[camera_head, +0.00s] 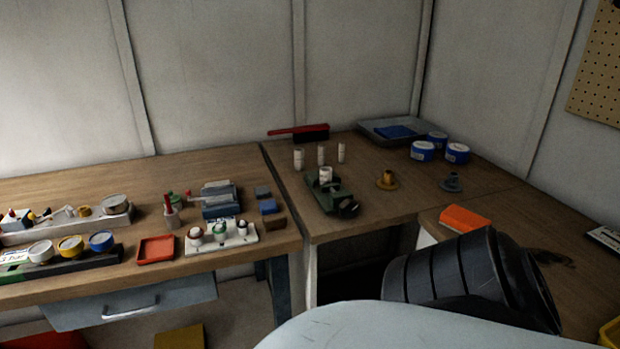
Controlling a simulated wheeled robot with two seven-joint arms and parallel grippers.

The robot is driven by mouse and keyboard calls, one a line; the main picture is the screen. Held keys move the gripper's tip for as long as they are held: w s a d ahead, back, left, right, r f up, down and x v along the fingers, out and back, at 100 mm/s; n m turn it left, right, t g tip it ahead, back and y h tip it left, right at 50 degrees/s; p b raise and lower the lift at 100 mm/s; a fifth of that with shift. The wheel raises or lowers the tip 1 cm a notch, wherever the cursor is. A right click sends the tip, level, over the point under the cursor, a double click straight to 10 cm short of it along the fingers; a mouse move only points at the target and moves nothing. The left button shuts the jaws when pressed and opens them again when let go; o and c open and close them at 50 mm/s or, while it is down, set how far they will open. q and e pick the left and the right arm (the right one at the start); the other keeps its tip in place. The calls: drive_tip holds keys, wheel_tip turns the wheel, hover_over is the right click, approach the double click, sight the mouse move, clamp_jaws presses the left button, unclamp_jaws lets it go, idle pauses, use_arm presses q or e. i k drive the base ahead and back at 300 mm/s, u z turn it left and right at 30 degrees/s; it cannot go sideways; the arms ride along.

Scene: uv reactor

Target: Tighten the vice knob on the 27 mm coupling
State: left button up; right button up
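A green vice (321,193) sits near the front left of the corner bench. A white, ring-like piece (326,174), which looks like the coupling, stands upright at the vice's jaws. Its size cannot be read. A dark knob (348,208) shows at the vice's front right end. How tightly the jaws are closed cannot be told from here. Neither of my grippers is in view. Only a dark arm link and a pale part of my body show at the lower right, well short of the vice.
Several white cylinders (299,160) stand behind the vice. Blue-white tins (422,151) and a grey tray (372,129) are farther back. The left bench (120,180) is crowded; an orange block (464,218) lies right.

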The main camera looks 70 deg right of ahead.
sight(347, 208)
drive_tip(key=i, duration=1.4)
drive_tip(key=z, duration=2.35)
